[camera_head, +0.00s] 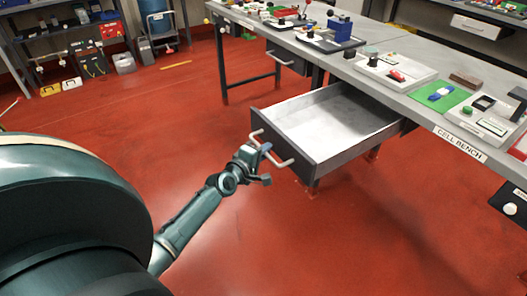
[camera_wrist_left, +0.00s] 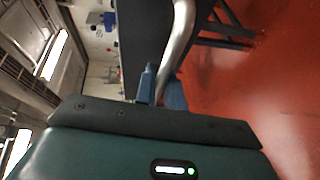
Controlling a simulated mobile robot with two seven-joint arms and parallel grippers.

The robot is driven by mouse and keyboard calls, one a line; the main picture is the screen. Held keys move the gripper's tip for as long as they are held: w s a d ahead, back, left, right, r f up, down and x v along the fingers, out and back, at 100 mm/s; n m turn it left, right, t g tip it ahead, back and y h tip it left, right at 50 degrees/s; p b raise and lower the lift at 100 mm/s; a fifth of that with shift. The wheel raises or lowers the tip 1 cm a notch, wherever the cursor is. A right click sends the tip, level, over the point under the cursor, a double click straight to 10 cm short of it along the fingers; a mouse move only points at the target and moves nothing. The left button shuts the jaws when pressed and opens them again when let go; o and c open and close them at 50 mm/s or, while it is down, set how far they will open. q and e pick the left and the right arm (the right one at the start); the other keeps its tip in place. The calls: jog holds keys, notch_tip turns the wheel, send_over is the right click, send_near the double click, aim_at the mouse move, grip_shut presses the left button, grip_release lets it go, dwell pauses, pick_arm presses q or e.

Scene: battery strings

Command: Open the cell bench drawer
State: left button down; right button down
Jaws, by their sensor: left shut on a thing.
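The cell bench (camera_head: 400,75) is a long grey workbench with a "CELL BENCH" label on its front edge. Its drawer (camera_head: 300,152) is pulled well out from under the top, and its pale inside looks empty. The drawer has a dark front with a light bar handle (camera_head: 284,160). My left gripper (camera_head: 266,164) is at the handle and shut on it. In the left wrist view the handle (camera_wrist_left: 180,42) runs down between the blue fingers (camera_wrist_left: 160,90), and the drawer's dark front is beside it. My right gripper is not in view.
Trays and parts stand on the bench top, including a green mat (camera_head: 441,96) and a white tray (camera_head: 396,72). Another closed drawer (camera_head: 511,207) is at the right edge. A shelf (camera_head: 70,50) and a blue barrel (camera_head: 157,20) stand at the back left. The red floor (camera_head: 150,120) before the drawer is clear.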

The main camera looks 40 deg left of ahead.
pick_arm(q)
jog(key=c, duration=1.5)
grip_release()
jog(key=s, duration=0.4)
jog(key=s+r, duration=0.1)
jog(key=s, duration=0.3)
jog(key=s+r+p, duration=0.1)
jog(key=s, duration=0.4)
jog(key=shift+d+r, duration=0.1)
jog(key=shift+r, duration=0.1)
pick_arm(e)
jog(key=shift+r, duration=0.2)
pick_arm(q)
jog(key=shift+d, duration=0.1)
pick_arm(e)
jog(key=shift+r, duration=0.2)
